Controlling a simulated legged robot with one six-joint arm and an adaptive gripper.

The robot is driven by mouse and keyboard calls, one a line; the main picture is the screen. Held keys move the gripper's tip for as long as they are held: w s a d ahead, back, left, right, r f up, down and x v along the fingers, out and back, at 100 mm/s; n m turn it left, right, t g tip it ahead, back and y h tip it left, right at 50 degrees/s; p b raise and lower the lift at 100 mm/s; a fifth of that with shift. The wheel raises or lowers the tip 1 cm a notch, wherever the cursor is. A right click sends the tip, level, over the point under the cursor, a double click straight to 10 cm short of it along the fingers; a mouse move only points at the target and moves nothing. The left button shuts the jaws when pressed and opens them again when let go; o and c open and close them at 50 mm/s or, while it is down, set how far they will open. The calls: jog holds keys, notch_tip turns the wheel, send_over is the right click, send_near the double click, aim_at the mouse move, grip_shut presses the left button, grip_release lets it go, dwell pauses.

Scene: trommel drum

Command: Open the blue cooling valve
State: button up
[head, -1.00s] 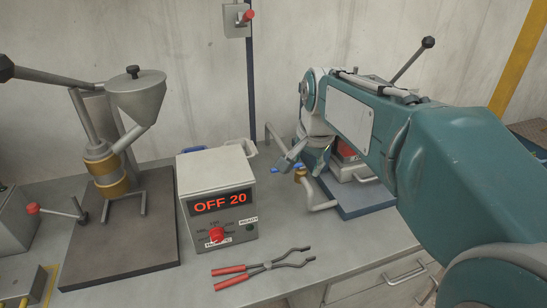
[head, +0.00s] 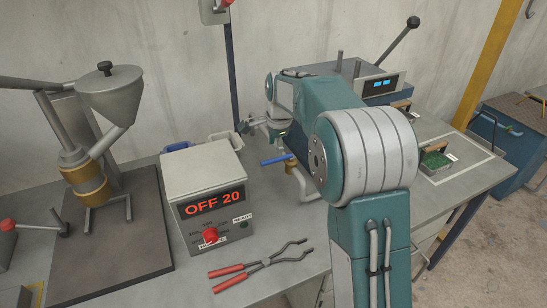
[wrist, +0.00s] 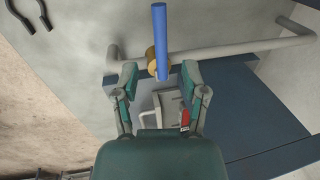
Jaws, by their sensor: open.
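The blue cooling valve's handle (head: 277,159) is a straight blue bar on a brass body on a grey pipe, behind and right of the control box. In the wrist view the blue handle (wrist: 159,35) runs from the top edge down to the brass valve body (wrist: 151,62). My gripper (wrist: 160,77) is open and empty. Its fingertips appear on either side of the handle's lower end, with clear gaps. The depth between fingers and handle is hard to judge. In the head view my gripper (head: 268,124) is small, partly hidden by my arm, above the handle.
A control box (head: 207,195) reading "OFF 20" stands left of the valve. Red-handled tongs (head: 262,266) lie on the bench in front. A hopper machine (head: 110,130) stands at left. A machine with a lever (head: 385,75) is behind my arm. A pipe (wrist: 225,50) crosses behind the handle.

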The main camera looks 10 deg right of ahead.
aim_at(271, 160)
jog(key=f, duration=0.1)
jog(key=a+f, duration=0.1)
jog(key=f, duration=0.1)
jog(key=w+f, duration=0.1)
jog(key=f, duration=0.1)
jog(key=shift+a, duration=0.35)
jog(key=shift+d+f, duration=0.1)
jog(key=shift+d, duration=0.4)
grip_shut()
jog(key=shift+a, duration=0.2)
